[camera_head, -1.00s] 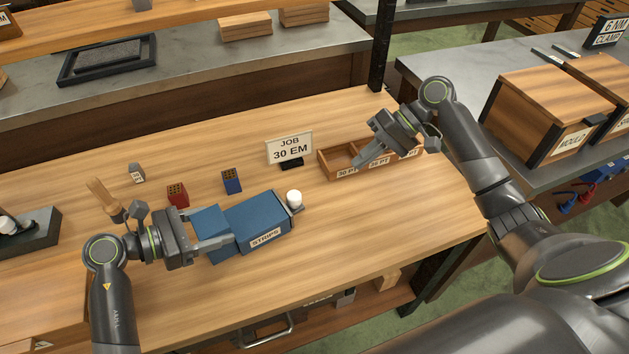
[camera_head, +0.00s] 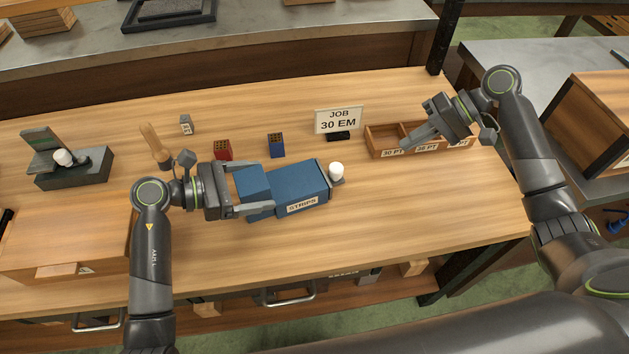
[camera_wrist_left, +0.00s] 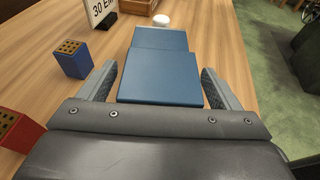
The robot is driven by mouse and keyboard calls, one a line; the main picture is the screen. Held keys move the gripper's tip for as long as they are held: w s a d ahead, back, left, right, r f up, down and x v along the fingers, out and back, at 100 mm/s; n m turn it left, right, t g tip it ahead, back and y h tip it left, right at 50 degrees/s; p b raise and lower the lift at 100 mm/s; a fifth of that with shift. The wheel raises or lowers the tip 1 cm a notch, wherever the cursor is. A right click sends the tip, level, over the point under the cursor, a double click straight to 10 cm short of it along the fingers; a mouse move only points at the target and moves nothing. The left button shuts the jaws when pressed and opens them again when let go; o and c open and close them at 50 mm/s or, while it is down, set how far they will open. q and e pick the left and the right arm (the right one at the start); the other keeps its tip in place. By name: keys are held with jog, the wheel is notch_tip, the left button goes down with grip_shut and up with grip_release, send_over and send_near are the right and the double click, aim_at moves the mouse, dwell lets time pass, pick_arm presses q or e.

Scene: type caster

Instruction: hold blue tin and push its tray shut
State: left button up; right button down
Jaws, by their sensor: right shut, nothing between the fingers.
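The blue tin (camera_head: 301,186), labelled STRIPS, lies on the wooden bench. Its left part is a lighter blue block, with a step where it meets the labelled part. A dark grey end with a white knob (camera_head: 336,170) shows at the tin's right end; I cannot tell how far the tray is out. My left gripper (camera_head: 262,190) straddles the tin's left part. In the left wrist view its fingers stand on both sides of the blue top (camera_wrist_left: 160,78), with narrow gaps visible. My right gripper (camera_head: 408,143) is shut and empty, above the wooden compartment box, apart from the tin.
The wooden compartment box (camera_head: 386,153) is at the right, behind the tin. A JOB 30 EM sign (camera_head: 339,121), a blue block (camera_head: 276,145) and a red block (camera_head: 223,150) stand behind the tin. The bench front right is clear.

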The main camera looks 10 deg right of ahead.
pick_arm(q)
jog(key=v, duration=1.2)
